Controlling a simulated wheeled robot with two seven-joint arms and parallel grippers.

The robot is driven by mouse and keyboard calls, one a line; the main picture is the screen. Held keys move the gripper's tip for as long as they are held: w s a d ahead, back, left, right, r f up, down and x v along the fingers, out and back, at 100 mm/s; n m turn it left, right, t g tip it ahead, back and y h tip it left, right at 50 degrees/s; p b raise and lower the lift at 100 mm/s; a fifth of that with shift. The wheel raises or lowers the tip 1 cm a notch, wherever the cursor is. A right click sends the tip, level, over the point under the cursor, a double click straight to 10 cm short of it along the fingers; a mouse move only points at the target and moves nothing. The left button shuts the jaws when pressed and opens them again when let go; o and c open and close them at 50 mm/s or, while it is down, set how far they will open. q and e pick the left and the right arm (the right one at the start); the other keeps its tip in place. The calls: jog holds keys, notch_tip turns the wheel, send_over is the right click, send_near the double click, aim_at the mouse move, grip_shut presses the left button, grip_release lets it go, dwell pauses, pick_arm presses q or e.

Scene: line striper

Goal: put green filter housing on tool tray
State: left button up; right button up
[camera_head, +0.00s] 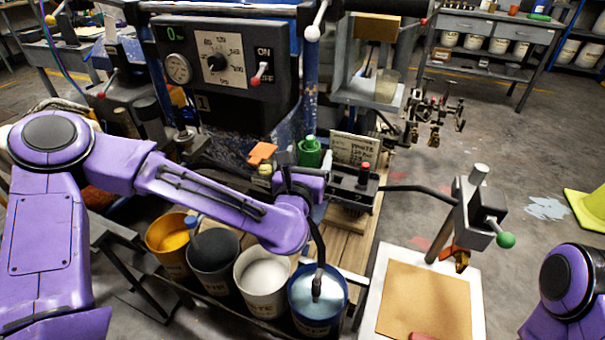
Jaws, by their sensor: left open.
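The green filter housing (309,153) stands upright at the middle of the machine, behind my left wrist. My left arm reaches in from the left over the paint buckets, and my left gripper (284,172) is open close to the housing, on its left and near side. The wrist hides much of the fingers, and I cannot tell whether they touch it. I cannot tell for sure which surface is the tool tray; a grey metal tray (362,97) is fixed at the machine's back right. My right gripper is out of view; only part of that arm shows at bottom right.
Several buckets, including a white-paint one (262,280) and a blue one (318,302), stand below my left arm. A black block with a red knob (364,174) and a sign (355,150) stand right of the housing. A control box (225,70) rises behind.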

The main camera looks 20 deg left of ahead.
aim_at(308, 161)
pick_arm(q)
jog(key=s, duration=0.5)
jog(key=shift+s+d+b, duration=0.25)
jog(key=shift+d+b, duration=0.1)
jog(key=shift+b, duration=0.05)
jog(key=s+p, duration=0.3)
jog(key=p, duration=0.5)
jog(key=shift+s+d+p, duration=0.15)
jog(key=shift+s+p, duration=0.1)
jog(key=shift+p, duration=0.1)
